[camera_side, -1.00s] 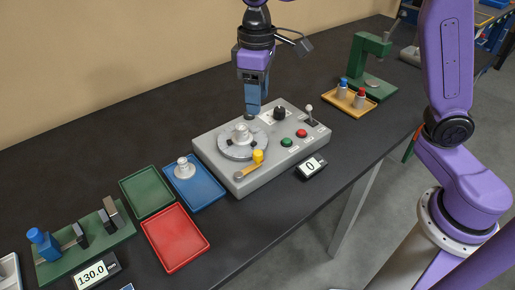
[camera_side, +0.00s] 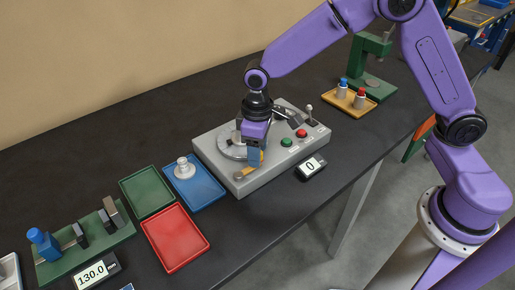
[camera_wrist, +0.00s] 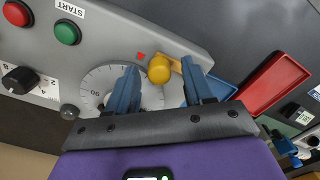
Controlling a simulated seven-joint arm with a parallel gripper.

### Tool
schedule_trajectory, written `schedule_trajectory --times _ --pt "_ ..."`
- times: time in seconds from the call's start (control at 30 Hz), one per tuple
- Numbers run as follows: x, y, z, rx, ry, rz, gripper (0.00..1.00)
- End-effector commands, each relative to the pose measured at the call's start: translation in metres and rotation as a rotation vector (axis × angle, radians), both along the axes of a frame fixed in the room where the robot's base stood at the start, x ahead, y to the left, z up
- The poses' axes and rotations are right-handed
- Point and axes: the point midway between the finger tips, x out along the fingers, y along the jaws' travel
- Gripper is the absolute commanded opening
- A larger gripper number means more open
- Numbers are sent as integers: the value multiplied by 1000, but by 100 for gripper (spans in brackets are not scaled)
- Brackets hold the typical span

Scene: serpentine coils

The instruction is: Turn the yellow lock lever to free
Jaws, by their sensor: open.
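The yellow lock lever shows in the wrist view as a round yellow knob (camera_wrist: 159,69) on a tan arm. My gripper (camera_wrist: 163,77) is open, with one blue finger on each side of the knob. I cannot tell whether either finger touches it. In the side view my gripper (camera_side: 254,160) is low over the front of the grey machine (camera_side: 275,170) and hides most of the lever. Only the lever's tan end (camera_side: 240,175) shows there. The grey dial plate (camera_wrist: 100,82) is partly hidden behind the fingers. A small red mark (camera_wrist: 141,56) is beside the knob.
Blue (camera_side: 207,192), green (camera_side: 133,186) and red (camera_side: 187,252) trays lie to the left.

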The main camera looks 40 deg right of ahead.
Motion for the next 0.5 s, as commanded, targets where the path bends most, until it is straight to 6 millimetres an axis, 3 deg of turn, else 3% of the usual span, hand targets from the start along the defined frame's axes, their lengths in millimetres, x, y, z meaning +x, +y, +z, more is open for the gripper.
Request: schedule_trajectory --times 0.3,0.47,0.5 --pt "0 0 -2 1 -1 -1 52" --pt "0 0 -2 1 -1 0 0" --pt "0 0 -2 1 -1 0 0"
